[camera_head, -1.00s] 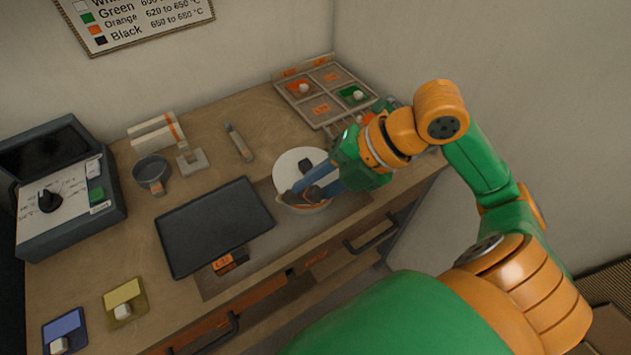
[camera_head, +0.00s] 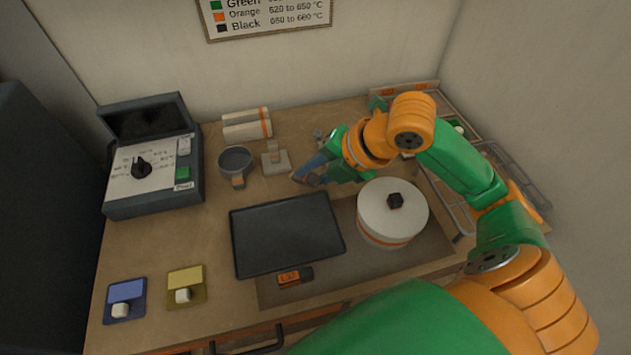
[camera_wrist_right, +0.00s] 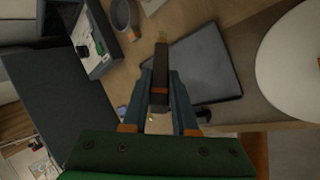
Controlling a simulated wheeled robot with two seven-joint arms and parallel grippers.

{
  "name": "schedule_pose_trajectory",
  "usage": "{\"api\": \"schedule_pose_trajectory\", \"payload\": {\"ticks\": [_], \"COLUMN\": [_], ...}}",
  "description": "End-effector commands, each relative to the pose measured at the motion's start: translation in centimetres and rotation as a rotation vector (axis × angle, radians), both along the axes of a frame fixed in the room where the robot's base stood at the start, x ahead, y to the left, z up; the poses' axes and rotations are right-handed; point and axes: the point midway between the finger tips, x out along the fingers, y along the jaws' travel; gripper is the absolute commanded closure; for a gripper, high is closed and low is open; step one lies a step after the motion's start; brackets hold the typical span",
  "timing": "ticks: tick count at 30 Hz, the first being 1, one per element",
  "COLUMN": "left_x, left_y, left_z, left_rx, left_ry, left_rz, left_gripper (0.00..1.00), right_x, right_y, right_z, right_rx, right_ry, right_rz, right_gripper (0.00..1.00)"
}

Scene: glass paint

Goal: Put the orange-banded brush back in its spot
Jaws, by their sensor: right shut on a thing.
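My right gripper (camera_head: 305,176) is over the table between the small grey stand and the white round pot. In the right wrist view, its two blue fingers (camera_wrist_right: 160,97) are closed on a long, dark grey-brown bar with an orange band, which I take to be the brush (camera_wrist_right: 161,58). The brush points away from the gripper, past the fingertips. In the head view the fingers mostly hide it. I cannot tell whether it touches the table. The small grey stand (camera_head: 275,162) is left of the gripper. My left gripper is not in view.
A dark tray (camera_head: 285,236) lies in front of the gripper. The white-lidded pot (camera_head: 380,212) is at its right. A grey cup (camera_head: 236,163), a control box (camera_head: 150,170) and white rolls (camera_head: 246,125) stand left. Blue (camera_head: 125,300) and yellow (camera_head: 186,287) cards lie at front left.

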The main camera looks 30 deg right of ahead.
Motion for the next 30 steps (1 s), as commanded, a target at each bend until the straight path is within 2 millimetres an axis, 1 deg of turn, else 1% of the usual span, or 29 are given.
{"api": "schedule_pose_trajectory", "payload": {"ticks": [5, 8, 11, 13, 16, 19, 21, 24, 26, 30], "left_x": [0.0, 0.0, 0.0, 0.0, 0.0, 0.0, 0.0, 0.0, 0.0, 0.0], "left_y": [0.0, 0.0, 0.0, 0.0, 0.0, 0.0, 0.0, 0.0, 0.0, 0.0], "left_z": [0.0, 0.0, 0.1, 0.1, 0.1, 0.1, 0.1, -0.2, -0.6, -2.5], "left_rx": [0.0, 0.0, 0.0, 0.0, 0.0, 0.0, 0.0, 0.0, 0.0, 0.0], "left_ry": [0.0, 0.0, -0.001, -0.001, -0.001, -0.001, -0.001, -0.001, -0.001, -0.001], "left_rz": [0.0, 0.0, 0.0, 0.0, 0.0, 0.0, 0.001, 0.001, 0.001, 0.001], "left_gripper": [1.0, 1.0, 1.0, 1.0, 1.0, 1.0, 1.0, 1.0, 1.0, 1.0], "right_x": [3.3, 5.3, 7.5, 9.0, 10.7, 11.7, 12.0, 12.2, 12.2, 12.2], "right_y": [-1.8, -3.2, -5.1, -6.4, -7.4, -7.0, -6.6, -6.2, -6.1, -6.1], "right_z": [-2.1, -3.7, -5.6, -6.9, -8.0, -8.4, -8.5, -8.8, -9.2, -10.9], "right_rx": [-0.168, -0.312, -0.518, -0.688, -0.89, -0.998, -1.03, -1.044, -1.045, -1.043], "right_ry": [-0.063, -0.113, -0.19, -0.269, -0.409, -0.534, -0.592, -0.629, -0.633, -0.632], "right_rz": [-0.055, -0.071, -0.058, -0.012, 0.092, 0.192, 0.236, 0.261, 0.262, 0.26], "right_gripper": [1.0, 1.0, 1.0, 1.0, 1.0, 1.0, 1.0, 1.0, 1.0, 1.0]}}
